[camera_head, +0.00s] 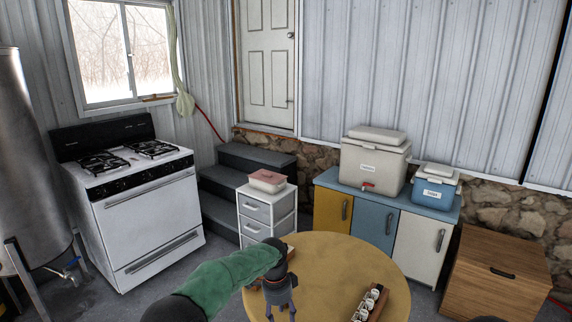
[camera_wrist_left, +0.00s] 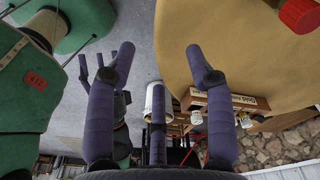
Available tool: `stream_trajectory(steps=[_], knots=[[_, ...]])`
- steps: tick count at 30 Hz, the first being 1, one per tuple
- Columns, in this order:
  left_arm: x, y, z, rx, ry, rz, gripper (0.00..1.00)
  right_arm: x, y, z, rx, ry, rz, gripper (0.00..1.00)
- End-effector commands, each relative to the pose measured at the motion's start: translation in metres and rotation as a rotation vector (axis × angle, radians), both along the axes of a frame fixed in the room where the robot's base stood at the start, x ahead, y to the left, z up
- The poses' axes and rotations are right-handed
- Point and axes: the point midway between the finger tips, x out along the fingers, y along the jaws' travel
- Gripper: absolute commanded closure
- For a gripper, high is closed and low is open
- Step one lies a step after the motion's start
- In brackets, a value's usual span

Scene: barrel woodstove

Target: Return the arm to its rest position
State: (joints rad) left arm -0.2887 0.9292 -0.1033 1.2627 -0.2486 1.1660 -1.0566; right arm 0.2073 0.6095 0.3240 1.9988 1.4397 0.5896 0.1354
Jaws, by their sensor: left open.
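My left arm in its green sleeve (camera_head: 225,280) reaches in from the bottom of the head view, over the left part of the round yellow table (camera_head: 335,262). My left gripper (camera_head: 282,305) is dark, points downward and holds nothing. In the left wrist view its purple fingers (camera_wrist_left: 158,75) are spread apart with nothing between them. A second set of purple fingers, apparently my right gripper (camera_wrist_left: 98,75), shows beyond them over the grey floor; its opening is unclear.
A wooden holder with white cups (camera_head: 370,303) lies at the table's right front. A wooden object (camera_wrist_left: 225,101) with lettering is at the table edge, partly hidden. A stove (camera_head: 135,205), drawer unit (camera_head: 267,213) and cabinets (camera_head: 375,222) stand behind.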

Motion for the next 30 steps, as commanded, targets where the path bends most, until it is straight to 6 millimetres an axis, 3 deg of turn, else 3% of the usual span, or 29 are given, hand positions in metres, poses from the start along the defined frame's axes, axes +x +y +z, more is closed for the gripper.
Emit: stream_trajectory(steps=[3,8,12,15,19,24,27,30], knots=[[-0.019,0.011,-0.057,-0.037,0.041,0.147,0.47,-0.042,-0.005,-0.025,-0.118,0.004,0.159,0.38],[-0.059,0.025,-0.131,-0.096,0.093,0.4,0.47,-0.096,-0.022,-0.056,-0.286,-0.033,0.412,0.38],[-0.112,0.039,-0.187,-0.142,0.15,0.655,0.47,-0.133,-0.042,-0.076,-0.417,-0.114,0.641,0.38],[-0.156,0.049,-0.217,-0.165,0.192,0.851,0.47,-0.151,-0.054,-0.086,-0.495,-0.201,0.802,0.38],[-0.219,0.062,-0.243,-0.184,0.245,1.112,0.47,-0.166,-0.064,-0.094,-0.572,-0.347,0.993,0.38],[-0.292,0.075,-0.253,-0.187,0.297,1.414,0.47,-0.172,-0.062,-0.095,-0.625,-0.559,1.179,0.38],[-0.321,0.081,-0.252,-0.185,0.312,1.536,0.47,-0.174,-0.057,-0.094,-0.634,-0.656,1.241,0.38],[-0.338,0.084,-0.25,-0.182,0.32,1.607,0.47,-0.173,-0.053,-0.092,-0.639,-0.718,1.274,0.38]])
